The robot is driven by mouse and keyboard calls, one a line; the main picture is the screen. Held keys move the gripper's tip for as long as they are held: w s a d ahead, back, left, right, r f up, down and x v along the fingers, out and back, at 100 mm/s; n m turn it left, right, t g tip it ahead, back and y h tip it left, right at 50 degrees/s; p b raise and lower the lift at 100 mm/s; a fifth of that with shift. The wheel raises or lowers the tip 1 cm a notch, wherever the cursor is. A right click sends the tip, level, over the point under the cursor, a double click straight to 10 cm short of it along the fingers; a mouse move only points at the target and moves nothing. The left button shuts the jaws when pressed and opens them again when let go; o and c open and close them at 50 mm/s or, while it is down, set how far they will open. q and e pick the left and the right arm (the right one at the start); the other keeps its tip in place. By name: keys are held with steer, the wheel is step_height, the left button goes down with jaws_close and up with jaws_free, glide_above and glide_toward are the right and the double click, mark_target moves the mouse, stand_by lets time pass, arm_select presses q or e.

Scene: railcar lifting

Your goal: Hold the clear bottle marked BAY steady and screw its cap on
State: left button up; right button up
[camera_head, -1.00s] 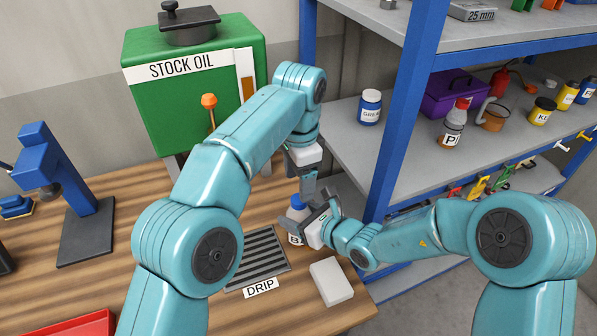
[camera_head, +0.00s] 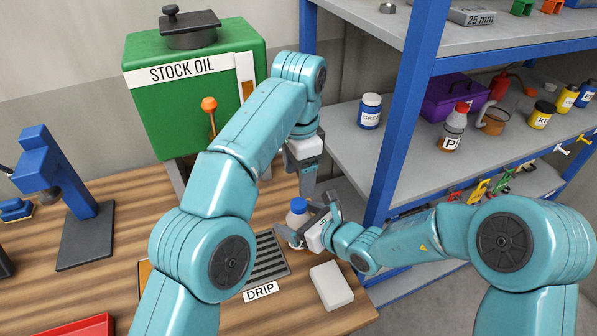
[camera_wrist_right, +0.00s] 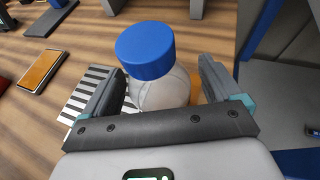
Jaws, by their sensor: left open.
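The bottle (camera_head: 293,219) stands upright near the drip grate, with a blue cap (camera_head: 299,205) on its top. In the right wrist view the clear, rounded bottle (camera_wrist_right: 160,92) and the blue cap (camera_wrist_right: 145,50) show between my fingers. Its label is hidden. How tightly the cap is seated cannot be told.
The DRIP grate (camera_head: 268,258) lies left of the bottle and a white block (camera_head: 331,284) lies in front. The green STOCK OIL tank (camera_head: 190,95) stands behind. A blue shelf post (camera_head: 398,120) rises close on the right. A blue press (camera_head: 62,190) stands at left.

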arm_select(q)
steer(key=shift+f+b, duration=0.85)
arm_select(e)
steer(key=v, duration=1.6)
steer(key=shift+r, duration=0.1)
steer(key=shift+s+d, duration=0.1)
